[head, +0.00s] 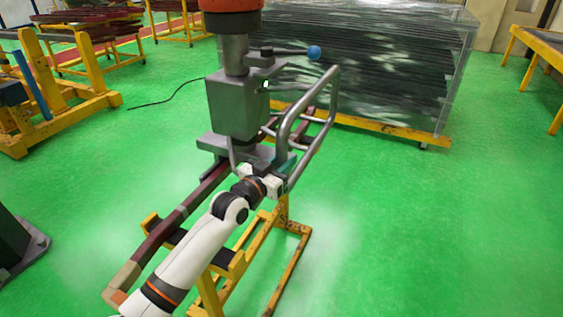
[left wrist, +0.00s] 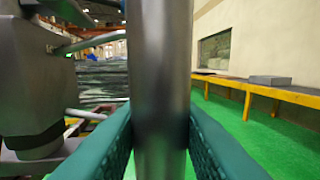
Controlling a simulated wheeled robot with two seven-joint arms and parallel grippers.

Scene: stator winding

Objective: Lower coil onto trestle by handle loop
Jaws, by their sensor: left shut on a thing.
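The coil (head: 186,212) is a long dark maroon bar with a tan near end, hanging under a grey lifting clamp (head: 238,105). The yellow trestle (head: 262,236) with dark pads stands below it. The coil passes over the trestle's near crossbar; I cannot tell whether they touch. The handle loop (head: 334,92) is a bent grey tube on the clamp's right side. My left gripper (head: 284,172) is shut on this tube; in the left wrist view its teal fingers (left wrist: 160,135) sit on both sides of the upright tube (left wrist: 160,60). My right gripper is out of view.
A wrapped stack of dark bars (head: 370,65) stands on a yellow base behind. Yellow racks (head: 60,95) with coils are at the left. A yellow bench (head: 545,50) is at the far right. The green floor (head: 450,220) to the right is clear.

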